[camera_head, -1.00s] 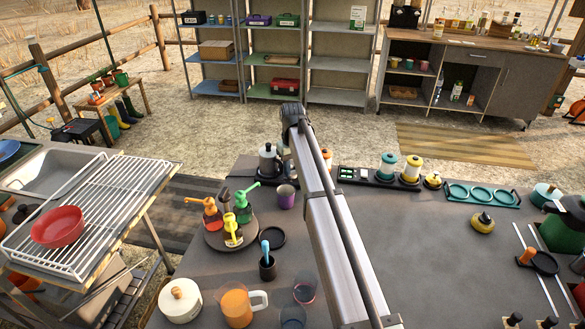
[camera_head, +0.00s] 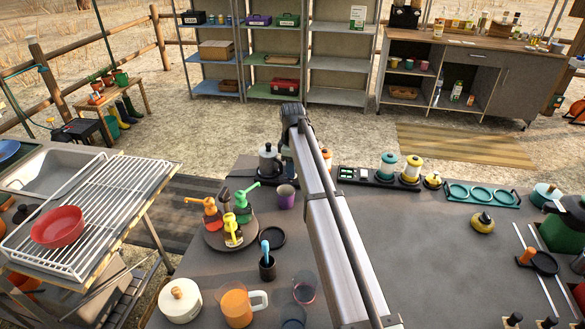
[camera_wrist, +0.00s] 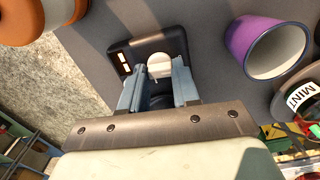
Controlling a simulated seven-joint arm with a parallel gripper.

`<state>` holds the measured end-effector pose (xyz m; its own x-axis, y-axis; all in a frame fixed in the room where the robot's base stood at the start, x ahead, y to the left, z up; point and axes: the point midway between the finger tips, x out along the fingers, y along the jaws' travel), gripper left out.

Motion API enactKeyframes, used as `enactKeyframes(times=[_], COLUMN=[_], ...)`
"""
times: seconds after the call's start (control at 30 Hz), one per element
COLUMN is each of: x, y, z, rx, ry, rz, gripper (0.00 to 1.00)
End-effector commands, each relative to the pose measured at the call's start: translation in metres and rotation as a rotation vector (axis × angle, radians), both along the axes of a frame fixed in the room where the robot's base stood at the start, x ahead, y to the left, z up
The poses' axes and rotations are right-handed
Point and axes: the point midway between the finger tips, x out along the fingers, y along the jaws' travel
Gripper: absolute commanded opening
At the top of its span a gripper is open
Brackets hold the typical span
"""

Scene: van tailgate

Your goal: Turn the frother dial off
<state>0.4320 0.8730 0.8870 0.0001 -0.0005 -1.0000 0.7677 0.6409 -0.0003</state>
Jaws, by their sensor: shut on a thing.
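The frother dial (camera_wrist: 159,64) is a pale round knob on a dark rounded base (camera_wrist: 122,50) in the wrist view. Small light marks show at the base's left side. My gripper (camera_wrist: 158,76) has its two blue-grey fingers on either side of the dial and is shut on it. The dial's lower part is hidden between the fingers, so I cannot read its setting. In the head view my arm covers most of the dial's place at the table's far edge.
A round stand (camera_head: 218,238) holds several pump bottles.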

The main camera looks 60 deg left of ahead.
Motion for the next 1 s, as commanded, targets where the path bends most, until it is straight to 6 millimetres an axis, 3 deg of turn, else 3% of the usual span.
enactKeyframes(times=[0.3,0.8,0.83,1.0], x=[0.0001,0.0001,0.0001,0.0], y=[0.0007,0.0006,0.0006,0.0004], z=[0.0004,0.0004,0.0004,0.0003], rx=[0.001,0.001,0.001,0.001], ry=[0.0,0.0,0.0,0.0], rz=[0.103,0.12,0.12,0.119], gripper=[0.0,0.01,0.33,0.49])
